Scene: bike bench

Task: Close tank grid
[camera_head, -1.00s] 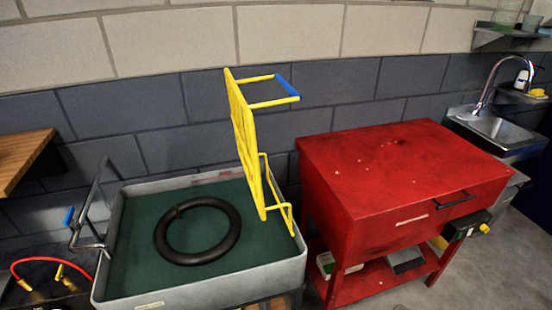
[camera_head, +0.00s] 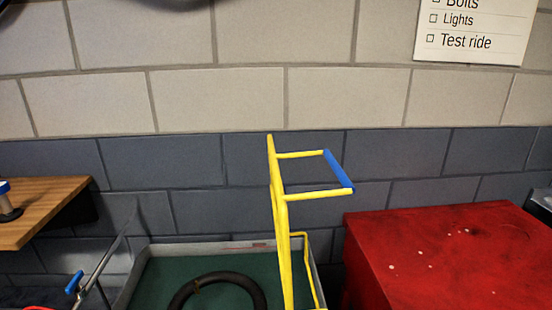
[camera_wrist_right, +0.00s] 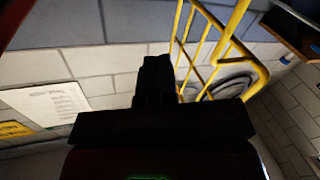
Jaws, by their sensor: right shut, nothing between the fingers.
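The yellow tank grid (camera_head: 281,222) stands upright, seen nearly edge-on, at the right side of the tank (camera_head: 180,249) in the head view. Its handle with a blue grip (camera_head: 338,169) sticks out to the right near the top. The tank is open, with a green inside and a black tube (camera_head: 252,290) in it. The grid also shows in the right wrist view (camera_wrist_right: 231,35), beyond my right gripper (camera_wrist_right: 157,63). That gripper is dark, shut and empty, apart from the grid in the picture. Neither gripper shows in the head view.
A red cabinet (camera_head: 455,258) stands right of the tank. A wooden shelf or bench (camera_head: 40,205) is at the left, and a metal bar with a blue end (camera_head: 75,283) stands near the tank's left side. The block wall is close behind.

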